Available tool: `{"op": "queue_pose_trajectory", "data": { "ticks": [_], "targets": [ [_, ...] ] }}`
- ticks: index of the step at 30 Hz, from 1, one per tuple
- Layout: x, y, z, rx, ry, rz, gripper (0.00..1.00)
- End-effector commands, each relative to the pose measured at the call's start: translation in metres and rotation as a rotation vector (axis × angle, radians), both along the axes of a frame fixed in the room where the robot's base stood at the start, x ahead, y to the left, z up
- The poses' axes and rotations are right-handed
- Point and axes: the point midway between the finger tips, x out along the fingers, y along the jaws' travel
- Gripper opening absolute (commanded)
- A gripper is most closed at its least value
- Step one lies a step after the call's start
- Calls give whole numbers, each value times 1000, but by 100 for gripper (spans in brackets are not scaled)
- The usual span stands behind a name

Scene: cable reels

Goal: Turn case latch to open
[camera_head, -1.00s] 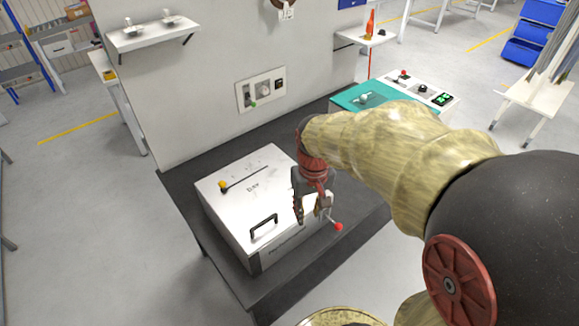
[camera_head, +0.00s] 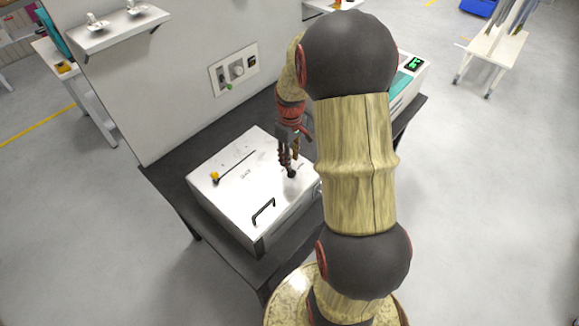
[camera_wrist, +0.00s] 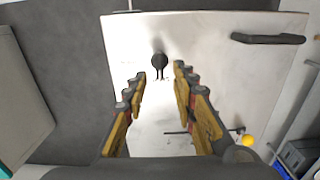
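The white metal case (camera_head: 225,205) sits on a dark table, lid down. The black latch (camera_head: 291,174) is a small dark knob on the lid's right part; in the wrist view the latch (camera_wrist: 159,60) is round with a narrow lower end. My gripper (camera_head: 288,163) points down just above the latch in the head view. In the wrist view my gripper (camera_wrist: 160,73) is open, its two fingers apart with the latch between or just beyond their tips. I cannot tell whether they touch it.
A black handle (camera_head: 263,211) stands near the case's front edge. A slot with a yellow knob (camera_head: 215,177) runs along the lid. A wall panel with switches (camera_head: 234,70) is behind. My arm hides the table's right part.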

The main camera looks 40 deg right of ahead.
Motion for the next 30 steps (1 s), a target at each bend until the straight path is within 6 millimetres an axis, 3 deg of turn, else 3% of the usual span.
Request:
{"op": "queue_pose_trajectory", "data": {
  "ticks": [6, 12, 21, 30],
  "targets": [
    [-1, 0, -34, 1, 1, -1, 27],
    [0, 0, -49, 0, 0, -2, 27],
    [0, 0, -51, -1, -1, -2, 27],
    [0, 0, -51, -1, -1, -2, 10]
  ]
}}
